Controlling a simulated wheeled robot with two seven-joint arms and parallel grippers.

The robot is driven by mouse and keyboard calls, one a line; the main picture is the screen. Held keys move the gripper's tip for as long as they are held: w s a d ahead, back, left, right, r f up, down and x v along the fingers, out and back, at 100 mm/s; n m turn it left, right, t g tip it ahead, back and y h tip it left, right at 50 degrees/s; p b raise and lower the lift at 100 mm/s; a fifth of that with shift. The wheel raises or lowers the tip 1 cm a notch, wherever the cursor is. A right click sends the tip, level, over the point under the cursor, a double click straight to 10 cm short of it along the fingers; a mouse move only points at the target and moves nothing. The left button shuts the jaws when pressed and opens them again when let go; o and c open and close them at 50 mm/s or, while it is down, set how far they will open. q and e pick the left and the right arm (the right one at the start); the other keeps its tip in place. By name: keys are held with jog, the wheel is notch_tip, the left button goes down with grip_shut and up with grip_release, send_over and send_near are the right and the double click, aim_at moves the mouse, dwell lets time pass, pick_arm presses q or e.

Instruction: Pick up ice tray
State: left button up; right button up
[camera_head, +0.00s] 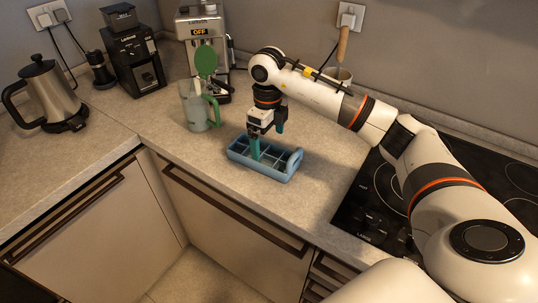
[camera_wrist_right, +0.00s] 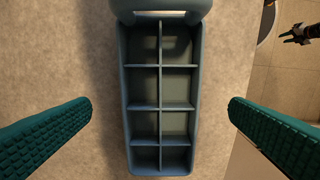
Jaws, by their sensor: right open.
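The ice tray (camera_head: 279,174) is blue-grey with several compartments and lies flat on the counter in the head view. In the right wrist view the ice tray (camera_wrist_right: 160,112) runs up the middle of the picture, with its handle end at the top. My right gripper (camera_head: 267,146) points down over the tray. Its two green fingers are spread wide, one on each side of the tray, in the right wrist view (camera_wrist_right: 160,118). They look apart from the tray's sides. How high the fingertips are above the counter is hard to tell. My left gripper is not in the head view.
A clear jug (camera_head: 196,106) with a green lid stands left of the tray. An espresso machine (camera_head: 203,35), coffee grinder (camera_head: 133,60) and kettle (camera_head: 47,93) stand farther back and left. A black cooktop (camera_head: 375,200) lies to the right. The counter's front edge is close to the tray.

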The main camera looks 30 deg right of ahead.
aim_at(269, 162)
jog(key=shift+d+f, duration=0.1)
jog(key=shift+f, duration=0.35)
jog(key=f+p, duration=0.1)
jog(key=f, duration=0.4)
jog(key=shift+s+p, duration=0.2)
jog(key=shift+p, duration=0.15)
jog(key=shift+f, duration=0.15)
jog(key=shift+c, duration=0.8)
jog(key=c, duration=1)
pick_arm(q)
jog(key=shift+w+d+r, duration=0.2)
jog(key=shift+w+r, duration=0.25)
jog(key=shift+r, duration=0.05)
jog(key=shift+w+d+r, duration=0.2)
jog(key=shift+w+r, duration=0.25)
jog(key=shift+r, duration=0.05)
pick_arm(e)
jog(key=shift+w, duration=0.1)
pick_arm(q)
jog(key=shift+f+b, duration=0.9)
pick_arm(e)
jog(key=shift+r, duration=5)
